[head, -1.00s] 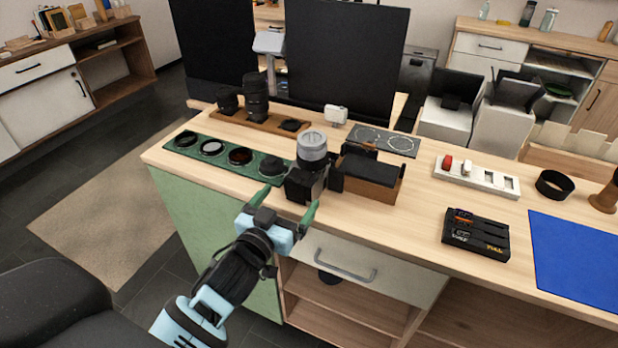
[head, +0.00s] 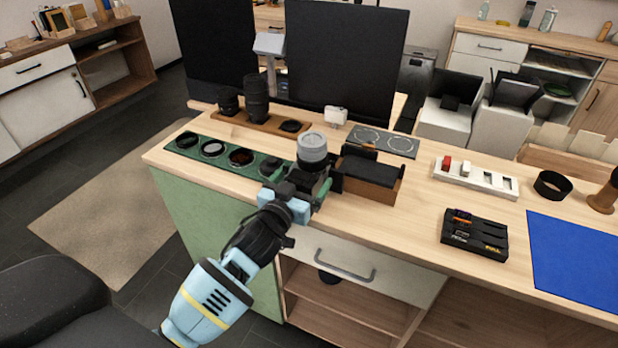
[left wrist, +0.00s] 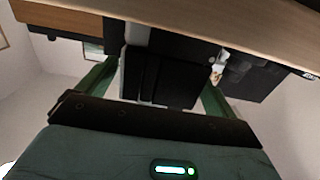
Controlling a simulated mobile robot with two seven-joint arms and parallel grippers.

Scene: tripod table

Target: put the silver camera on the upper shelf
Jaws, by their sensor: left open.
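The camera with a large silver lens (head: 312,147) and a dark body stands on the wooden tabletop near its front edge, lens upward. My left gripper (head: 298,181) is at its near side, open, with a green finger on either side of the dark body. In the left wrist view the dark body (left wrist: 160,78) lies between the two green fingers; I cannot tell whether they touch it. An open shelf (head: 345,298) shows below the drawer, with a dark round thing on it. My right gripper is out of view.
A green tray (head: 213,157) of lens filters lies left of the camera, and a wooden box with a black top (head: 370,170) stands close on its right. A black battery charger (head: 475,236) and blue mat (head: 580,260) lie farther right. A drawer handle (head: 345,265) sticks out below.

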